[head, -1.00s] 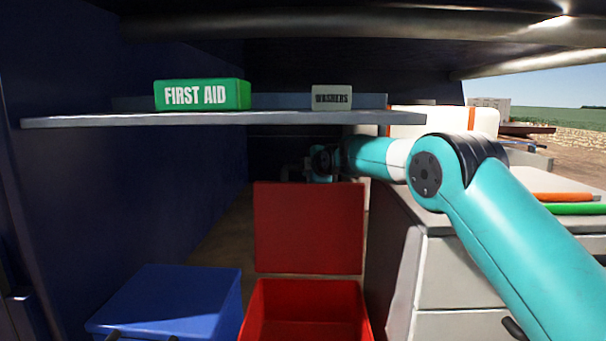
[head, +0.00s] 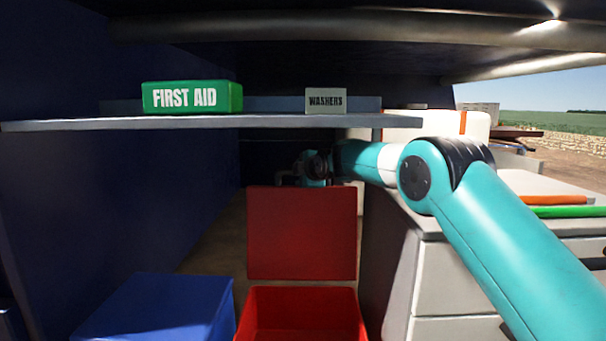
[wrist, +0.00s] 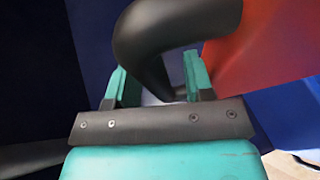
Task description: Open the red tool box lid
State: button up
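The red tool box (head: 302,290) stands on the floor at the bottom centre of the head view, its front cut off by the frame. Its red lid (head: 302,232) stands up at the back, and the box mouth is uncovered. My gripper (head: 287,179) is just above and behind the lid's top edge, small and dark there. In the wrist view my gripper (wrist: 156,88) has its two teal fingers apart. A thick black curved handle (wrist: 150,55) beside the red lid (wrist: 265,45) reaches down between them. I cannot tell whether the fingers touch it.
A blue box (head: 155,312) stands left of the red one. A shelf (head: 200,123) with a green first aid box (head: 192,97) and a washers box (head: 326,100) crosses above. Grey drawers (head: 460,275) stand close on the right.

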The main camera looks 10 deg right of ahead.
jog(key=shift+s+d+b, duration=0.15)
jog(key=shift+s+b, duration=0.45)
jog(key=shift+b, duration=0.4)
jog(key=b+v, duration=0.5)
jog(key=v, duration=0.1)
jog(key=shift+r, duration=0.25)
jog(key=shift+s, duration=0.1)
